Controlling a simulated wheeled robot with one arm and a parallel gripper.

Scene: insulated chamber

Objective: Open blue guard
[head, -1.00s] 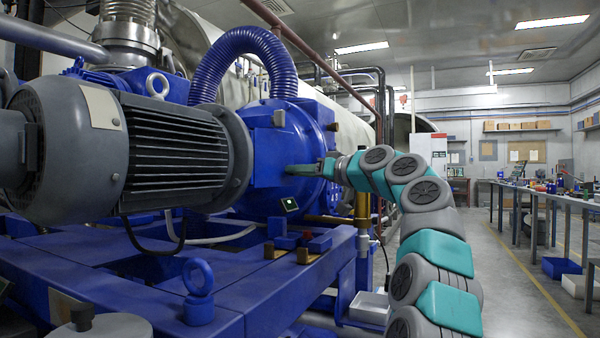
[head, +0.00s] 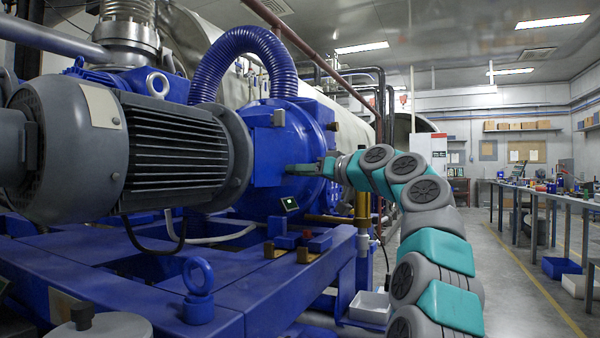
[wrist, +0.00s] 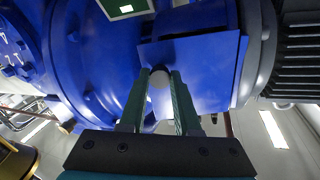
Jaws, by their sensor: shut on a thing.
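The blue guard (head: 267,158) is a flat blue plate on the side of the large blue housing, between the grey motor and my gripper in the head view. In the wrist view the guard (wrist: 212,72) fills the upper middle as a squarish panel. My gripper (head: 300,169) reaches it from the right in the head view. In the wrist view my gripper's (wrist: 160,78) two green fingers are closed around a small grey-and-dark knob at the guard's edge. The fingers hide part of the knob and the plate behind it.
The ribbed grey motor (head: 170,150) stands close on the left of the guard. A blue frame (head: 120,270) lies underneath. An open aisle and a long workbench (head: 540,190) are on the right.

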